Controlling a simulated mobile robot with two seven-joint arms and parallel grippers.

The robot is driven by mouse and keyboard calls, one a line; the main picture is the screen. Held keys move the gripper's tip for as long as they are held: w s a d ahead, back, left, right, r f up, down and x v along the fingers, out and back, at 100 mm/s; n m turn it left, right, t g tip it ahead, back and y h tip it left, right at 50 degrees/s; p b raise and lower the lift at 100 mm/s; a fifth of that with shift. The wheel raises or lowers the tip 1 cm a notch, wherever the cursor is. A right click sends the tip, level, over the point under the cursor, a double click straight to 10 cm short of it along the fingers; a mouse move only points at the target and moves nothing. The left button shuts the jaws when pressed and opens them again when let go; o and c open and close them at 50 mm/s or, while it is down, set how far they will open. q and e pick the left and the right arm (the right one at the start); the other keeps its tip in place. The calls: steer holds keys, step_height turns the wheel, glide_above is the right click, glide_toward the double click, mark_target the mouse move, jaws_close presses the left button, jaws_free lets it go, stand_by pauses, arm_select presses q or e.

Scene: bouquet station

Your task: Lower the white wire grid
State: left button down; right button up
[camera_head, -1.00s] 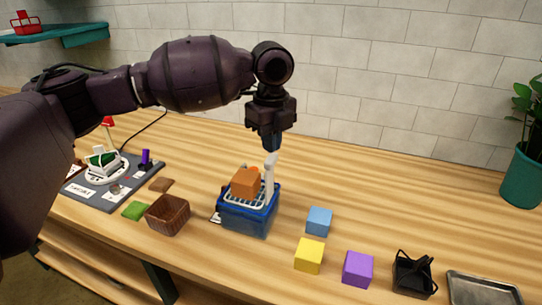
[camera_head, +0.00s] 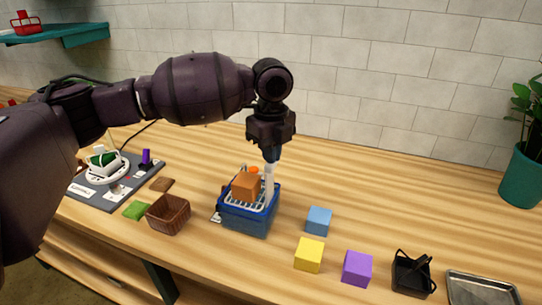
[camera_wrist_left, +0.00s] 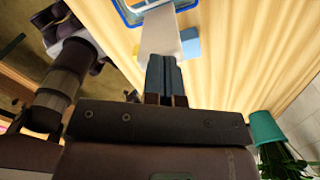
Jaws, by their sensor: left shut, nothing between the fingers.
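The white wire grid (camera_head: 262,204) is at the top of the blue basin (camera_head: 245,224), roughly level with its rim. An orange-brown block (camera_head: 246,187) rests on it. A white upright handle (camera_head: 268,185) rises at the grid's right side. My left gripper (camera_head: 271,156) is shut with nothing between its fingers, pointing down at the handle's top and apparently touching it. In the left wrist view the shut fingers (camera_wrist_left: 165,72) meet the broad white handle (camera_wrist_left: 160,35), with the basin's blue rim beyond. The grid's underside is hidden. My right gripper is not in view.
Blue (camera_head: 319,221), yellow (camera_head: 309,254) and purple (camera_head: 357,268) cubes lie right of the basin, with a black holder (camera_head: 412,273) and metal tray (camera_head: 482,290) farther right. A brown basket (camera_head: 168,214) stands left. The table behind the basin is clear.

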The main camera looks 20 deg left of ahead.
mark_target(271, 167)
arm_select(q)
steer(key=shift+f, duration=0.45)
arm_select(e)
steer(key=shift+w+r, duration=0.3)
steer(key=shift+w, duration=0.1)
arm_select(q)
steer(key=shift+f, duration=0.25)
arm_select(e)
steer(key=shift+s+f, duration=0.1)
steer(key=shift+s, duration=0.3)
arm_select(q)
steer(key=shift+f, duration=0.35)
steer(key=shift+f+p, duration=0.5)
steer(key=shift+f, duration=0.45)
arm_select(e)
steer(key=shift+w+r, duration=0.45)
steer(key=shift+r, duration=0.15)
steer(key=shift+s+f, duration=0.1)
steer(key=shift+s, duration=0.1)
